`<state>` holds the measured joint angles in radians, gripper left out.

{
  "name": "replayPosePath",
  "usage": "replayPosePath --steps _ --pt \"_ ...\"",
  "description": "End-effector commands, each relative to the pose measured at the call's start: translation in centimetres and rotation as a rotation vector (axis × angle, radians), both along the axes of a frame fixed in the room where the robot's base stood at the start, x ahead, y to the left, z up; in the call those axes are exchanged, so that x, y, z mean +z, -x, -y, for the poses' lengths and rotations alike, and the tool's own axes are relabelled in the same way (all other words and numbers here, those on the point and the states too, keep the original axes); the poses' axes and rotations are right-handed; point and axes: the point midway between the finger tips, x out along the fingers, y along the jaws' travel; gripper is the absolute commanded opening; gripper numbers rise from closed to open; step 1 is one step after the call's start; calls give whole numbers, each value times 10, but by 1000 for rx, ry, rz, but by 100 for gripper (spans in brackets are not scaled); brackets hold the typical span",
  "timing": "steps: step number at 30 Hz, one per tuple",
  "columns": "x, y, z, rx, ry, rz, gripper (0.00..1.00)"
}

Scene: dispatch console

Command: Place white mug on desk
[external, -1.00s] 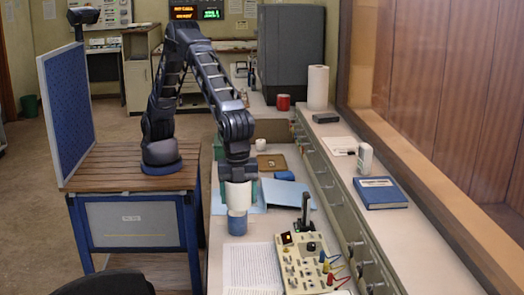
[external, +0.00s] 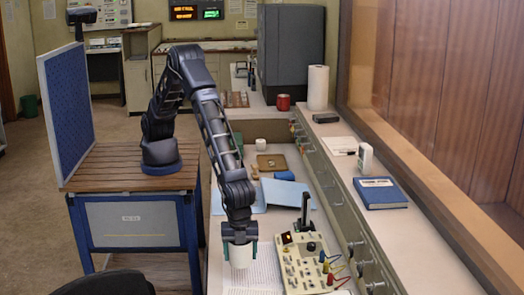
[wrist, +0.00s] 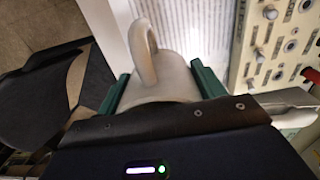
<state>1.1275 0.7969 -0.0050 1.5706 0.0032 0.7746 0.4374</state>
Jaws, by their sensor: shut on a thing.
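My gripper (external: 240,248) points down over the near part of the desk (external: 299,208), shut on the white mug (external: 240,258). Its green fingers are on either side of the mug. In the wrist view the white mug (wrist: 168,72) sits between the green fingers, with its handle (wrist: 143,50) toward the top of the picture. The mug is over or beside the printed sheets (external: 264,268); I cannot tell whether its base touches them.
A cream control panel (external: 302,262) with knobs and coloured plugs stands close right of the mug. Blue folders (external: 285,193), a small white cup (external: 260,144) and a brown tray (external: 272,162) lie farther back. A dark chair (external: 105,284) is at the front left.

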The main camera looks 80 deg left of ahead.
Motion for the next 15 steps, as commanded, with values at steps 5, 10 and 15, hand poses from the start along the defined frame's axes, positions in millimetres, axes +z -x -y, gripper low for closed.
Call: replayPosePath --steps 5,10,15 --pt "-27 1 1 -2 0 0 38" --pt "-36 0 0 -1 0 0 38" --pt "-52 0 0 0 -1 0 38"
